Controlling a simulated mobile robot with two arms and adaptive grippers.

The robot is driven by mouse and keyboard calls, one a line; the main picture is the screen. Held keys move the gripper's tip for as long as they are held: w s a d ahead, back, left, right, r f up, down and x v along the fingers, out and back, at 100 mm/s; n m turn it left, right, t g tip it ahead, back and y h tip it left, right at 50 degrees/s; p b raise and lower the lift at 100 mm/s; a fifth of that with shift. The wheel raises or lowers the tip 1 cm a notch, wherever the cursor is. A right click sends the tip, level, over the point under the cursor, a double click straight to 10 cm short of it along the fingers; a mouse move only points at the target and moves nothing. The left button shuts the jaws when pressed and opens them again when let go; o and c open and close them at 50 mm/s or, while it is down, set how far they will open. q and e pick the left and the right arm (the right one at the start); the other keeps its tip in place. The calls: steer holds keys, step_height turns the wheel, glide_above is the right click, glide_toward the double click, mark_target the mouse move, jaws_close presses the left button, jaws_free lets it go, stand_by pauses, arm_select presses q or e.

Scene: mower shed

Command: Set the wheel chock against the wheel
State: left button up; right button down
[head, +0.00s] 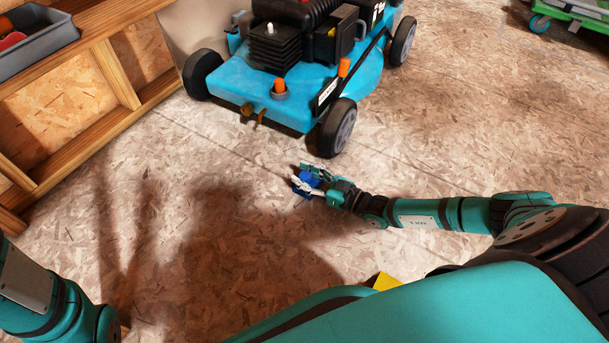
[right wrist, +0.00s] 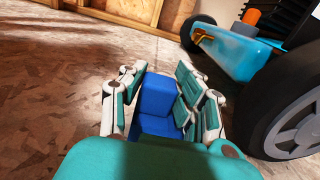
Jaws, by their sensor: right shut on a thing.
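The wheel chock is a blue block (head: 303,188), held between the fingers of my right gripper (head: 308,182). In the right wrist view the blue chock (right wrist: 157,107) sits between both fingers of the right gripper (right wrist: 155,95), with its stepped face partly hidden by them. The nearest mower wheel (head: 338,128) is black with a grey hub and stands just beyond the gripper; a gap of floor shows between. That wheel also fills the right side of the right wrist view (right wrist: 290,115). My left arm shows at the lower left, but its gripper is out of view.
The blue mower (head: 290,85) stands on the chipboard floor. A wooden shelf frame (head: 110,70) with a grey bin (head: 35,45) is at the left. A green cart (head: 570,12) is at the far right. A yellow thing (head: 384,281) shows by my base. Floor around the chock is clear.

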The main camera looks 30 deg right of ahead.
steer(key=c, duration=1)
jaws_free()
steer(key=shift+o, duration=0.2)
steer(key=shift+r, duration=0.1)
steer(key=p+v, duration=0.4)
steer(key=v, duration=0.7)
steer(key=shift+s+p, duration=0.15)
steer(key=shift+p, duration=0.2)
steer(key=shift+s+d, duration=0.25)
steer(key=shift+s, duration=0.1)
